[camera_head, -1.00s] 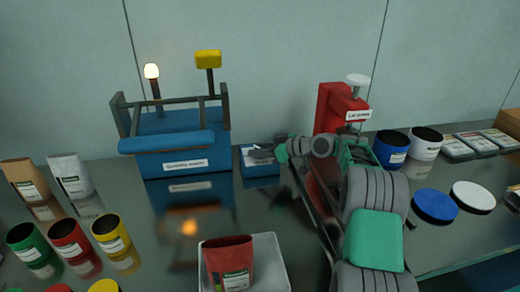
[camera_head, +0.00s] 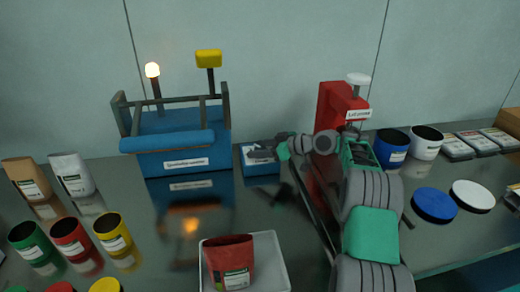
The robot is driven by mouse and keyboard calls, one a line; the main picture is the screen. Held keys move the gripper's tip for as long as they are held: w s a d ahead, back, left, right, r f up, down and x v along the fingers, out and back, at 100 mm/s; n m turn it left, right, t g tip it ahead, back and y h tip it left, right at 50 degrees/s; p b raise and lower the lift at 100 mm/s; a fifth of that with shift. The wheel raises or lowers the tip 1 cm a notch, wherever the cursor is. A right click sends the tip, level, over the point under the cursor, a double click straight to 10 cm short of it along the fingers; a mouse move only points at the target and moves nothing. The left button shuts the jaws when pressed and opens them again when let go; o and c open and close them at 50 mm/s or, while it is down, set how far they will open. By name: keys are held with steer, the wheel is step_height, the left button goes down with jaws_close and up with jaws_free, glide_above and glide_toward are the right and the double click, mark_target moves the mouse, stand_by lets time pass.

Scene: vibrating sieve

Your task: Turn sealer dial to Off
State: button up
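The blue sealer (camera_head: 185,160) stands at the back, with a front label too small to read surely, a glowing lamp (camera_head: 152,70) and a yellow block on a post (camera_head: 208,58). A small blue box (camera_head: 262,168) with a pale, labelled top sits just right of it. My gripper (camera_head: 260,152) points left at this box, its dark fingers over or against the top. Contact and finger opening cannot be made out. The fingers cover part of the box top, and no dial or its setting can be told apart there.
A red lid press (camera_head: 333,108) stands behind my arm. A white tray (camera_head: 280,268) with a red pouch (camera_head: 230,262) is at the front. Coloured cups and pouches stand left. Blue (camera_head: 391,148) and white cups and lids (camera_head: 434,205) are right.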

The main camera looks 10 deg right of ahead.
steer(key=v, duration=0.8)
steer(key=w+a+r+m+h+p, duration=0.1)
steer(key=p, duration=0.1)
steer(key=w+a+m+h+p, duration=0.1)
steer(key=w+p, duration=0.1)
steer(key=w+a+r+m+h+p, duration=0.1)
steer(key=p, duration=0.2)
steer(key=shift+w+r+h, duration=0.3)
steer(key=shift+w+h, duration=0.05)
steer(key=shift+h, duration=0.05)
steer(key=a+m+h+p, duration=0.1)
steer(key=m, duration=0.1)
steer(key=w+a+m+g+h+p, duration=0.1)
steer(key=a+m+h, duration=0.1)
steer(key=shift+f, duration=0.1)
steer(key=shift+s+a+r+m+g+h+p, duration=0.15)
steer(key=shift+a+r+m+g+h+p, duration=0.1)
steer(key=shift+m+h+p, duration=0.35)
steer(key=shift+s+a+r+m+g+h+p, duration=0.1)
steer(key=shift+a+m+g+h+p, duration=0.15)
steer(key=shift+m+h+p, duration=0.3)
steer(key=s+r+m+g+h+p, duration=0.2)
steer(key=s+m+h, duration=0.1)
steer(key=s+m, duration=0.15)
steer(key=x, duration=0.7)
steer(key=shift+w+f+p, duration=0.3)
steer(key=shift+w+p, duration=0.05)
